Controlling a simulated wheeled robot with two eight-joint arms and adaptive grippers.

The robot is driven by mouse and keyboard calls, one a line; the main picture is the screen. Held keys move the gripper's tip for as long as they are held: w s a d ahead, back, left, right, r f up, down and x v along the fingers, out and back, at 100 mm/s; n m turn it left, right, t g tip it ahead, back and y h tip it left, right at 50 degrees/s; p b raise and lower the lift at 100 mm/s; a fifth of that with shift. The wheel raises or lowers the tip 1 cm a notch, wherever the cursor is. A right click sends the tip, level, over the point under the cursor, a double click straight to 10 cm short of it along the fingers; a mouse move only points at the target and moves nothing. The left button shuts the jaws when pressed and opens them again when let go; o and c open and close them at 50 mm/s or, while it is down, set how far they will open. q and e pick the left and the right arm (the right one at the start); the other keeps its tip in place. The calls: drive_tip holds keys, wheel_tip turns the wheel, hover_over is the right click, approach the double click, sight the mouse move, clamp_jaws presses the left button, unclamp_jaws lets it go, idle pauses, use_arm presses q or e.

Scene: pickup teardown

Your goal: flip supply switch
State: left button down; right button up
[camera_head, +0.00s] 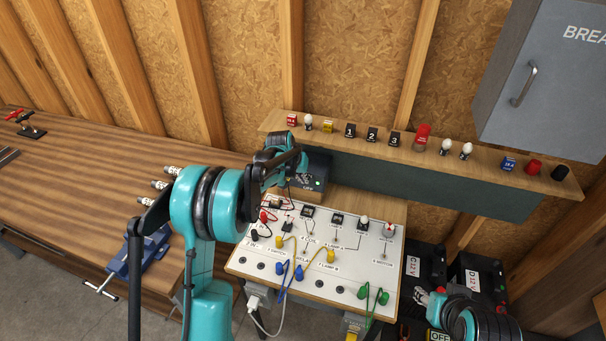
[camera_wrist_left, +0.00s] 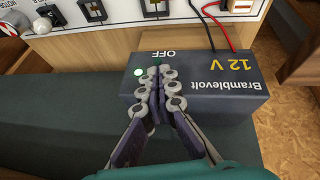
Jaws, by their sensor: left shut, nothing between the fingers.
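The supply is a dark grey box marked "Bramblevolt 12 V" (camera_wrist_left: 225,95) in the left wrist view. It also shows behind the board in the head view (camera_head: 320,168), partly covered by my left arm. A green light (camera_wrist_left: 139,73) glows on it beside the word OFF. My left gripper (camera_wrist_left: 160,73) is shut and empty, its fingertips over the supply by the light and the OFF mark. The fingertips largely hide the switch, and contact cannot be told. In the head view my left gripper (camera_head: 299,166) is at the supply. My right gripper (camera_head: 432,301) is low at the right.
The white circuit board (camera_head: 300,262) with switches, lamps and coloured leads lies in front of the supply. A shelf (camera_head: 400,152) with small parts runs behind it. A grey breaker cabinet (camera_head: 545,75) hangs at the upper right. Batteries (camera_head: 425,262) stand at the right.

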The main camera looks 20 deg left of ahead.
idle(0.3)
use_arm(q)
drive_tip(key=shift+s+f+t+b, duration=0.2)
drive_tip(key=shift+t+b, duration=0.35)
drive_tip(key=shift+t, duration=0.25)
drive_tip(key=shift+t+b, duration=0.35)
drive_tip(key=shift+t, duration=0.05)
drive_tip(key=s+f+t+b, duration=0.1)
drive_tip(key=t+b, duration=0.1)
drive_tip(key=b, duration=0.1)
drive_tip(key=f+t+b, duration=0.1)
drive_tip(key=t+b, duration=0.1)
drive_tip(key=b, duration=0.1)
drive_tip(key=shift+s+f+b, duration=0.1)
drive_tip(key=shift+s+b, duration=0.25)
drive_tip(key=shift+s, duration=0.05)
drive_tip(key=shift+r+p, duration=0.5)
drive_tip(key=shift+r, duration=0.3)
